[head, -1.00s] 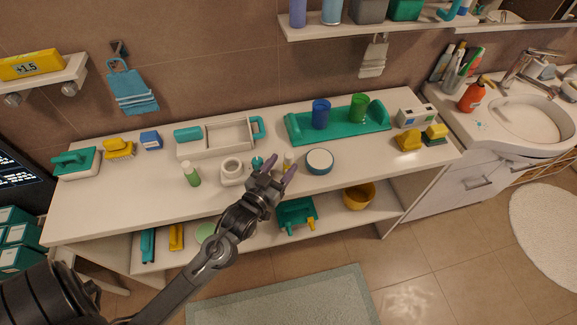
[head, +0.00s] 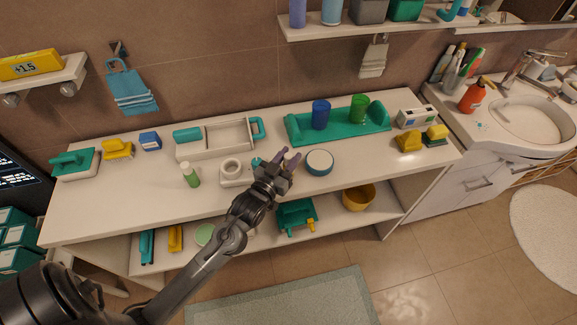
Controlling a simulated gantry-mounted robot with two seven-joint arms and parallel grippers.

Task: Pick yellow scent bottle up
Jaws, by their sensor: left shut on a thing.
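A small pale-topped bottle, which looks like the yellow scent bottle (head: 291,159), is between the fingers of my left gripper (head: 284,157). The gripper is shut on it over the front middle of the white counter. The fingers and hand hide most of the bottle, and I cannot tell whether it touches the counter. A green bottle with a white cap (head: 190,175) stands to the left, and a teal item (head: 257,162) is partly hidden just left of the hand. My right gripper is not in view.
Behind are a teal tray (head: 300,133) with blue (head: 320,114) and green (head: 358,108) cups, and a white caddy (head: 215,142). The counter's front left is clear.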

